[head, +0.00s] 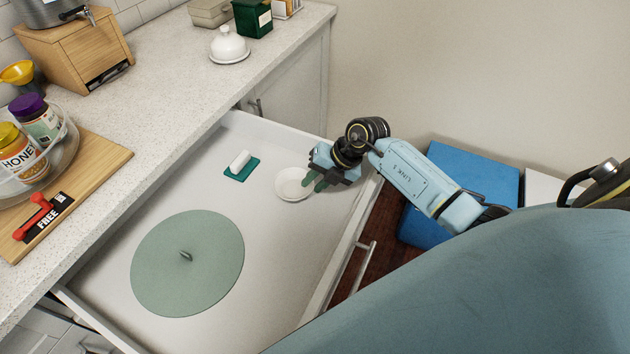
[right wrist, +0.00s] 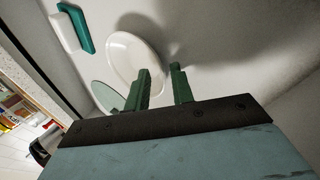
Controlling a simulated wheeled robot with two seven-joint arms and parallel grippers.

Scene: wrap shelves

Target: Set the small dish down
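The small dish (head: 291,186) is white, round and shallow. It appears to rest upright on the floor of the open white drawer (head: 262,225), near its right side. My right gripper (head: 315,183) is at the dish's right edge, with its green fingers pointing at it. In the right wrist view the two fingers (right wrist: 163,88) stand apart with a gap between them. One finger overlaps the rim of the dish (right wrist: 130,58); I cannot tell whether it touches. My left gripper is out of view.
A round grey-green lid (head: 195,285) lies in the drawer's near part. A white block on a green pad (head: 238,172) lies left of the dish. The counter (head: 165,110) holds jars, a wooden box and a white domed dish (head: 229,47). Blue boxes (head: 472,172) stand right of the drawer.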

